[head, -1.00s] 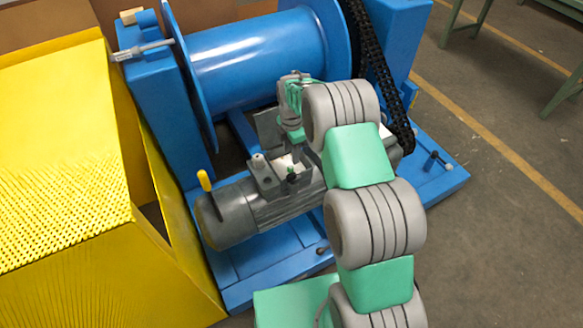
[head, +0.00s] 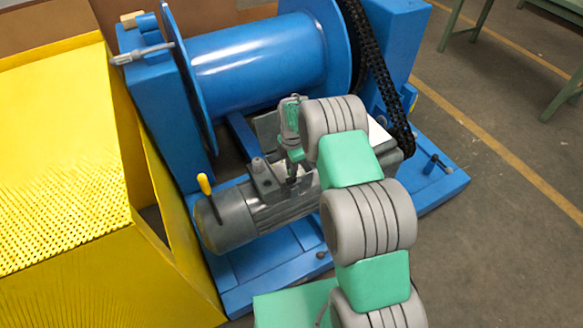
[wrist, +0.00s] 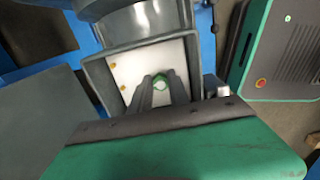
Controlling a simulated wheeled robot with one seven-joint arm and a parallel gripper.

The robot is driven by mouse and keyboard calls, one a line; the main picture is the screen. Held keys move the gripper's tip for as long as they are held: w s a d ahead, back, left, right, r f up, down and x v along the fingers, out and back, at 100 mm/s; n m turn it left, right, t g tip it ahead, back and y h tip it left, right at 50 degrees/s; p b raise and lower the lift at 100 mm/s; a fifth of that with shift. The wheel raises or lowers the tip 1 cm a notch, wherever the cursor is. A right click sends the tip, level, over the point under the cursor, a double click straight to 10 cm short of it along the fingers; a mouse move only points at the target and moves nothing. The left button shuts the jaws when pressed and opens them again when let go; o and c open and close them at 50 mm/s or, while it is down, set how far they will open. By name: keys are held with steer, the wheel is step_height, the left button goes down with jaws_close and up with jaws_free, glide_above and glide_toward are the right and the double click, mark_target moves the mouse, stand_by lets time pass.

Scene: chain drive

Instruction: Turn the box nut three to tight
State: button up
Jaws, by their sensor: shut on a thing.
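The open terminal box on the grey motor (head: 228,215) shows in the wrist view as a grey frame around a white inside (wrist: 128,68). Two small brass-coloured nuts (wrist: 122,60) sit along its left side. A small green-rimmed nut (wrist: 161,81), which I take to be box nut three, lies between my fingertips. My gripper (wrist: 161,90) is shut on it inside the box. In the head view my gripper (head: 290,180) reaches down at the motor, and the nut is hidden there. How tight the nut is cannot be seen.
A blue drum (head: 260,55) stands behind the motor, with a black chain (head: 378,75) to its right. A yellow perforated guard (head: 55,160) is at left. A yellow-handled tool (head: 204,184) stands at the motor's left end. Open floor (head: 480,255) lies to the right.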

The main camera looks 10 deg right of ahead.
jaws_close()
